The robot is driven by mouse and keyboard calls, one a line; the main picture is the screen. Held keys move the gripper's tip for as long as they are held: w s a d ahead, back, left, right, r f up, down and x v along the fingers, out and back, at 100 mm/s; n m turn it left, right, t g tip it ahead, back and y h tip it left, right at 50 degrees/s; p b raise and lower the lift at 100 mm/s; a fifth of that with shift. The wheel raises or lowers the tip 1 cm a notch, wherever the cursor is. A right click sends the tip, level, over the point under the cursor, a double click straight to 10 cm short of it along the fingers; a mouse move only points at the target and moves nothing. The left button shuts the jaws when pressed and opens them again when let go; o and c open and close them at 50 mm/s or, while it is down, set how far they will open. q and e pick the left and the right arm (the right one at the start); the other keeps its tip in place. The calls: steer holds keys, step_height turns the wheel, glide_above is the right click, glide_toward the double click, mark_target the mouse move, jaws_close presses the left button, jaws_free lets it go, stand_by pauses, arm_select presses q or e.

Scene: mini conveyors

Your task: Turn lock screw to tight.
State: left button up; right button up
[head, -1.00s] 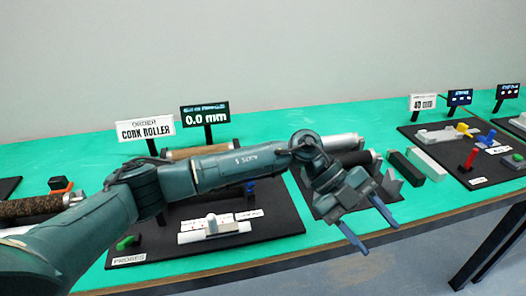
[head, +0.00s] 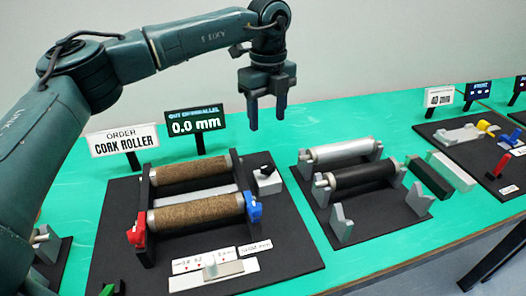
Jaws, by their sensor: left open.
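A grey block with a black knob (head: 266,172) sits at the back right of the cork roller station; this may be the lock screw, but I cannot read a label on it. The station's black base (head: 290,240) carries a front cork roller (head: 196,213) and a rear cork roller (head: 189,171). A red part (head: 137,229) is at the front roller's left end and a blue part (head: 254,208) at its right end. My left gripper (head: 267,118) is open and empty, fingers down, in the air above and behind the grey block. My right gripper is out of view.
An order sign (head: 124,139) reads "CORK ROLLER"; a display (head: 197,121) reads 0.0 mm. A white slider scale (head: 214,274) lies at the station's front. A second station (head: 375,215) with silver and black rollers stands to the right, beside loose bars (head: 450,171).

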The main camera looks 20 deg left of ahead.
mark_target(267, 166)
arm_select(q)
step_height(267, 166, down, 13)
steer(key=shift+s+d+p, duration=0.15)
steer(key=shift+p, duration=0.4)
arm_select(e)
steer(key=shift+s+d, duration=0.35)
arm_select(q)
steer(key=c, duration=1)
steer(key=shift+o, duration=0.2)
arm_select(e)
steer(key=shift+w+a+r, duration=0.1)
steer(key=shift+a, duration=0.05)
